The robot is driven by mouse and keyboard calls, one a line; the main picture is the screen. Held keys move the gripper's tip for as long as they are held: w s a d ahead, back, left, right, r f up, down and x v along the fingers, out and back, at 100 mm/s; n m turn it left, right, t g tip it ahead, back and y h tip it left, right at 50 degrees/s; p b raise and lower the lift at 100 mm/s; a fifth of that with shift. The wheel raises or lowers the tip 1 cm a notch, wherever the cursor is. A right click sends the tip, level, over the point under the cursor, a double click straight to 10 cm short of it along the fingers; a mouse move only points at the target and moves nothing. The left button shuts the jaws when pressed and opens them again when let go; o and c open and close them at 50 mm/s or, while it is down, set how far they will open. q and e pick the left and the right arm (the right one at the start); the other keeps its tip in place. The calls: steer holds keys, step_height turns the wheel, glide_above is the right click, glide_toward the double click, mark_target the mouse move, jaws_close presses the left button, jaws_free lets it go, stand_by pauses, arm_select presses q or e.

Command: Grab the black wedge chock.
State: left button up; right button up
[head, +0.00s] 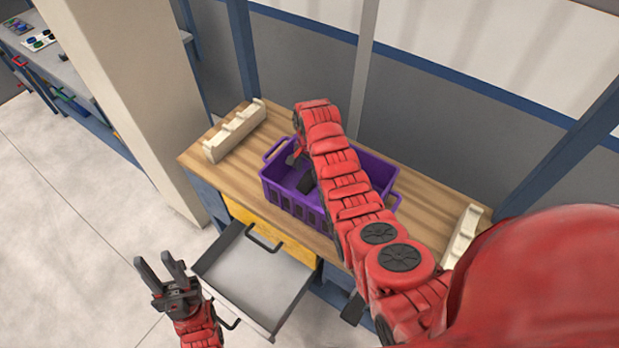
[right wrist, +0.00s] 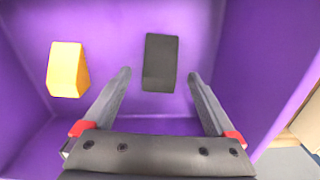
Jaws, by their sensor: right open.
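The black wedge chock (right wrist: 160,62) lies in the purple crate (head: 310,217), seen in the right wrist view just beyond and between my fingertips. My right gripper (right wrist: 158,76) is open and empty, reaching into the crate with a finger on each side of the chock's line. I cannot tell how far the fingertips are from the chock. In the head view my right arm covers part of the crate, and the chock cannot be made out surely there. My left gripper (head: 172,264) is open and empty, to the left of an open drawer.
A yellow wedge (right wrist: 67,70) lies in the crate left of the black one. The crate stands on a wooden bench (head: 210,160) between two cream notched racks (head: 236,131) (head: 462,235). An open grey drawer (head: 255,275) sticks out in front. Crate walls surround my right gripper.

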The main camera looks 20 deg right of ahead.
mark_target(308, 182)
steer(key=shift+f, duration=1.4)
jaws_close()
steer(key=shift+r, duration=0.15)
